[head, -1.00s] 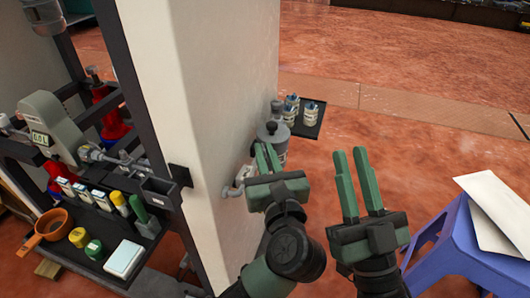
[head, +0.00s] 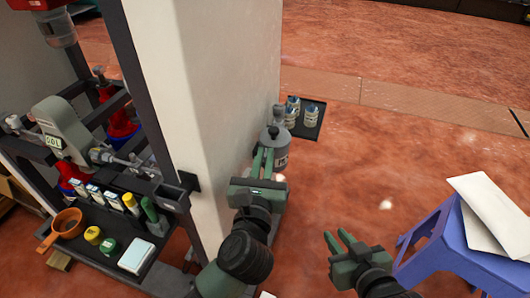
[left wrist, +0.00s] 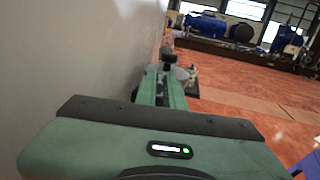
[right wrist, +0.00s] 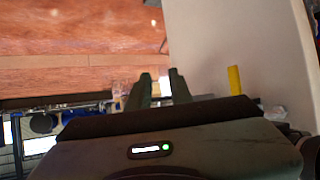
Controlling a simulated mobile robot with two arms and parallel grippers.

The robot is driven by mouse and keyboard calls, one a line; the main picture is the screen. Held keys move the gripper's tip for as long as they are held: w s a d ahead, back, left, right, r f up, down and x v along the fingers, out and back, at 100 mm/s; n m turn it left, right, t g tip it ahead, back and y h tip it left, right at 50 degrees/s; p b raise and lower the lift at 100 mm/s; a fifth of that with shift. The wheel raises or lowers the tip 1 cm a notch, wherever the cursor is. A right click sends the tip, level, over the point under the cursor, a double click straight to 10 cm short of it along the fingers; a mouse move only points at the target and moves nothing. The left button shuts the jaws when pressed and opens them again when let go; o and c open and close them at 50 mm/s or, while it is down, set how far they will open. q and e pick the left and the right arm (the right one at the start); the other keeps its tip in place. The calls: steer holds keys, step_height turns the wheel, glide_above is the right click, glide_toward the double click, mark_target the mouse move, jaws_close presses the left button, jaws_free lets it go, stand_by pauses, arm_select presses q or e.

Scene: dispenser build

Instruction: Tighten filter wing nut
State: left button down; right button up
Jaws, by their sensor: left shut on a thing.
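The filter (head: 281,155) is a grey canister with a dark knob on top, beside the pale wall. My left gripper (head: 263,158) is in front of it, with its fingers close together against the canister's near side. It is shut on a small part, apparently the wing nut, which the fingers hide. The left wrist view shows its fingers (left wrist: 164,85) pointing at the grey canister (left wrist: 182,73) along the wall. My right gripper (head: 338,240) is open and empty, low above the floor, right of the filter. Its parted fingers show in the right wrist view (right wrist: 160,88).
The pale wall (head: 200,100) stands close left of my left gripper. A dark shelf (head: 313,122) with several small cans is behind the filter. A blue stool (head: 450,245) with white sheets stands at right. A rack shelf (head: 108,270) with bottles and an orange pan is at left.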

arm_select(q)
steer(key=shift+a+f+m+h+p, duration=0.1)
steer(key=shift+m+h+p, duration=0.3)
steer(key=shift+h+p, duration=0.15)
arm_select(e)
steer(key=s+d+f+g+h, duration=0.1)
steer(key=s+d+f+g, duration=0.1)
steer(key=s+f+g, duration=0.1)
steer(key=shift+s+f+g, duration=0.4)
steer(key=shift+s+f, duration=0.45)
steer(key=shift+s, duration=0.35)
arm_select(q)
steer(key=c, duration=1.5)
jaws_free()
steer(key=shift+w, duration=0.1)
steer(key=shift+c, duration=0.2)
arm_select(e)
steer(key=shift+d, duration=0.1)
